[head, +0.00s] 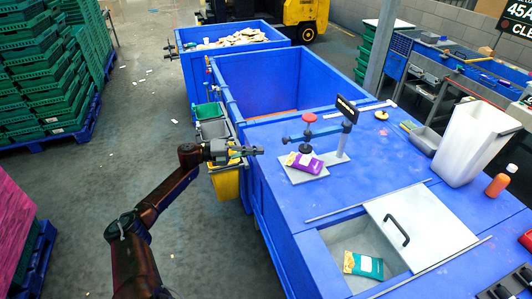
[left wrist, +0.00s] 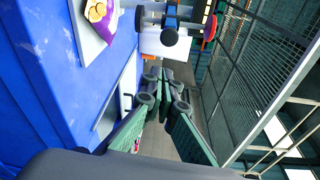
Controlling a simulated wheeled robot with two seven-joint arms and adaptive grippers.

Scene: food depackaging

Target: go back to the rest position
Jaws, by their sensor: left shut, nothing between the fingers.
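My left gripper (head: 258,151) is shut and empty in the head view. It hangs in the air at the left side of the blue table (head: 400,175), left of the press stand and near the grey and yellow bins. In the left wrist view its two green-padded fingers (left wrist: 165,95) come together at the tips, with nothing between them. My left arm reaches up from the lower left of the head view. My right gripper does not show.
A purple food pack (head: 304,162) lies on the stand's base. A teal pack (head: 363,265) lies in the sunken compartment beside a grey sliding lid (head: 420,226). A white bin (head: 470,145) and orange bottle (head: 497,185) stand at right. The floor left of the table is mostly clear.

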